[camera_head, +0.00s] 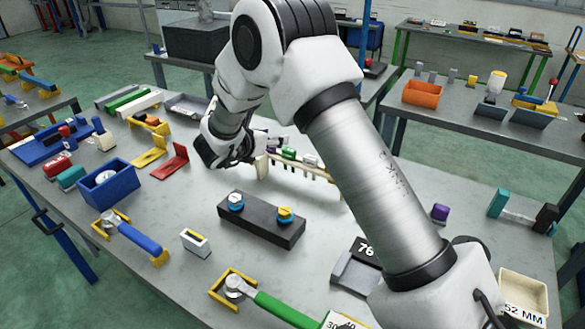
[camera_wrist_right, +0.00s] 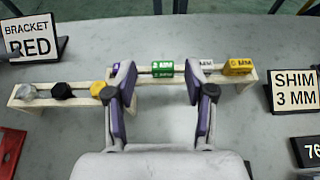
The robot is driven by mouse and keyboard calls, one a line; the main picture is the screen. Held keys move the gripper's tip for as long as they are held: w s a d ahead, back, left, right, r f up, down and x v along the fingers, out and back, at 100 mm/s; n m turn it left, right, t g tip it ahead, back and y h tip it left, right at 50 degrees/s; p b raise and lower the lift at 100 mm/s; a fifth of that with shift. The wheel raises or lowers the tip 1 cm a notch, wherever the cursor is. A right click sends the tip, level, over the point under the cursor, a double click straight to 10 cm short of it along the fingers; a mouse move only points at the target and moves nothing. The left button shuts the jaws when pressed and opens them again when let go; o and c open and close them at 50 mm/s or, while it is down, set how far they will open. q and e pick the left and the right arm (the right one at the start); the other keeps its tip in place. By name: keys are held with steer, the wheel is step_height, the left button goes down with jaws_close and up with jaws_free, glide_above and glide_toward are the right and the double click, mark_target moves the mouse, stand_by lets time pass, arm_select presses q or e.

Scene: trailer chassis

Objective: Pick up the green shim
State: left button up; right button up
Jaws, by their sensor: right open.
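The green shim (camera_wrist_right: 163,69) sits in a slot of a pale rack (camera_wrist_right: 52,100), its printed label small and blurred. It also shows in the head view (camera_head: 289,153), on the rack in the table's middle. My right gripper (camera_wrist_right: 160,88) is open and empty. In the wrist view its two fingers stand left and right of the green shim, with the shim beyond them in the gap; I cannot tell whether they touch it. In the head view my right gripper (camera_head: 266,142) reaches the rack from the left. My left gripper is not in view.
A white shim (camera_wrist_right: 206,66) and a yellow shim (camera_wrist_right: 238,66) sit right of the green one. A purple piece (camera_wrist_right: 117,68) is partly hidden by the left finger. Signs (camera_wrist_right: 293,91) stand on the table. A black block (camera_head: 262,222) lies in front of the rack.

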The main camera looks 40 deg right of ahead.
steer(key=b, duration=0.4)
glide_toward(288, 151)
step_height(288, 151, down, 2)
steer(key=w+d, duration=0.1)
steer(key=d, duration=0.2)
steer(key=shift+w+f, duration=0.1)
steer(key=shift+w, duration=0.1)
steer(key=p+x, duration=0.1)
steer(key=x, duration=0.3)
steer(key=r+p+x, duration=0.1)
steer(key=x, duration=0.1)
steer(key=shift+s+d+f+p, duration=0.1)
steer(key=shift+s+d+p, duration=0.05)
steer(key=shift+d+p, duration=0.3)
steer(key=shift+d+f, duration=0.2)
steer(key=shift+d, duration=0.05)
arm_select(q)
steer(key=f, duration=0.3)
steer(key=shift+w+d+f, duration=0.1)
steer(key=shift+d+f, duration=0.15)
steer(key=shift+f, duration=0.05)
arm_select(e)
steer(key=shift+a, duration=0.1)
steer(key=c, duration=0.9)
